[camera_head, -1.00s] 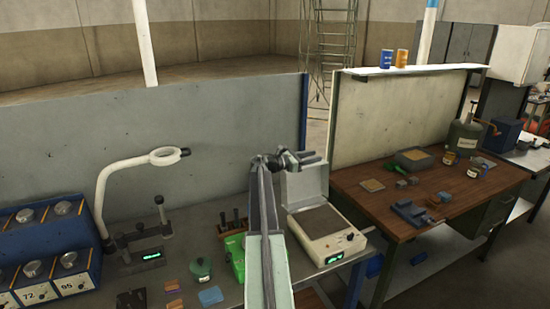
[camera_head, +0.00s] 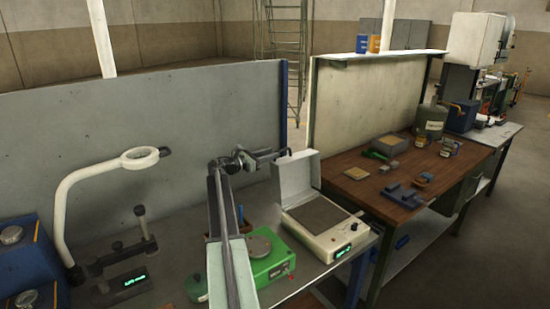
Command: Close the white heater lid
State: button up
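The white heater (camera_head: 330,244) stands on the grey bench, with a dark square plate on top and a green-lit display at its front. Its white lid (camera_head: 297,180) is open, standing upright along the back edge of the plate. My gripper (camera_head: 287,153) is at the end of my raised arm, by the top left corner of the lid. I cannot tell whether it touches the lid. The fingers are small and seen edge-on, so their opening cannot be made out. Nothing is seen held in it.
A green device with a round plate (camera_head: 270,258) stands left of the heater. A white ring lamp (camera_head: 140,157) and a dark stand (camera_head: 140,225) are farther left. A grey panel (camera_head: 150,120) rises behind the bench. A wooden-topped table (camera_head: 360,192) stands to the right.

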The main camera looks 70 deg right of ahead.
aim_at(282, 151)
jog(key=x, duration=0.7)
jog(key=shift+w+d+f, duration=0.2)
jog(key=shift+d+f, duration=0.05)
jog(key=shift+d, duration=0.05)
grip_shut()
jog(key=shift+w+r, duration=0.1)
jog(key=shift+w, duration=0.05)
dwell(1.0)
